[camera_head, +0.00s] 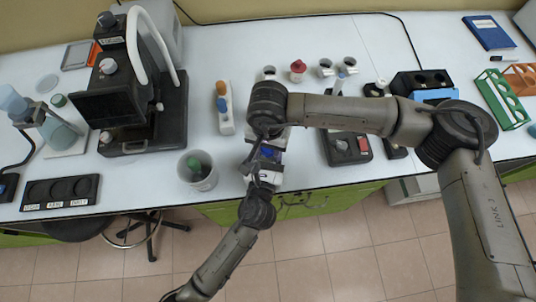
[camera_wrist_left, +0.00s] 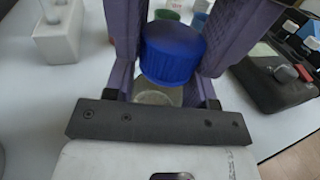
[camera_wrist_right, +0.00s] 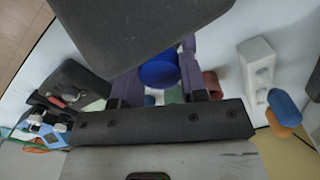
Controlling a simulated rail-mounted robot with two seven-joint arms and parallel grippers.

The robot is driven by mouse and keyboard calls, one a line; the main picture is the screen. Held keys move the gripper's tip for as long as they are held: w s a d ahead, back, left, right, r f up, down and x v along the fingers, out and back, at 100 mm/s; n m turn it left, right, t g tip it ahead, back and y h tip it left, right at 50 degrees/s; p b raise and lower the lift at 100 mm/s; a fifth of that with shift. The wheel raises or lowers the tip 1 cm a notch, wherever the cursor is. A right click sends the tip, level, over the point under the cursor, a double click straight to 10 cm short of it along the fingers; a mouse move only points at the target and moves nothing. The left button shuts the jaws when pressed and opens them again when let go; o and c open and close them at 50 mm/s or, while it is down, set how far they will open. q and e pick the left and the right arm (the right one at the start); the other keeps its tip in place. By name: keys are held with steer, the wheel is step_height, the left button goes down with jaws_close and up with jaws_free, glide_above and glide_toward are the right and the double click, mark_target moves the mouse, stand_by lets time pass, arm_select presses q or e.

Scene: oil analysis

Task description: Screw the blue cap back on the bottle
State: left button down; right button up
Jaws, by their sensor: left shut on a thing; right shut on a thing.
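The blue cap (camera_wrist_left: 173,52) shows large in the left wrist view, over the pale glass bottle (camera_wrist_left: 158,96). The cap also shows in the right wrist view (camera_wrist_right: 159,73) between the purple fingers of my right gripper (camera_wrist_right: 165,85), which is shut on it. My left gripper (camera_wrist_left: 165,75) is shut on the bottle, just below the cap. In the head view both grippers meet over the table's front edge, with a bit of blue cap (camera_head: 267,152) between them. The cap is on or close over the bottle's mouth; whether it touches the neck is hidden.
A beaker (camera_head: 198,172) with a green item stands left of the grippers. A white holder (camera_head: 225,120) with orange and blue caps is behind it. A dark device (camera_head: 350,148) stands to the right. A black instrument (camera_head: 118,110) fills the left back. Several small vessels stand behind.

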steer(key=shift+m, duration=1)
steer(key=o, duration=1.1)
step_height(320, 180, up, 12)
arm_select(q)
steer(key=shift+c, duration=1.9)
jaws_free()
steer(key=s+a, duration=0.2)
steer(key=s, duration=1.1)
steer(key=shift+s+a+p, duration=0.15)
steer(key=shift+s+p, duration=0.2)
arm_select(e)
steer(key=shift+r, duration=0.35)
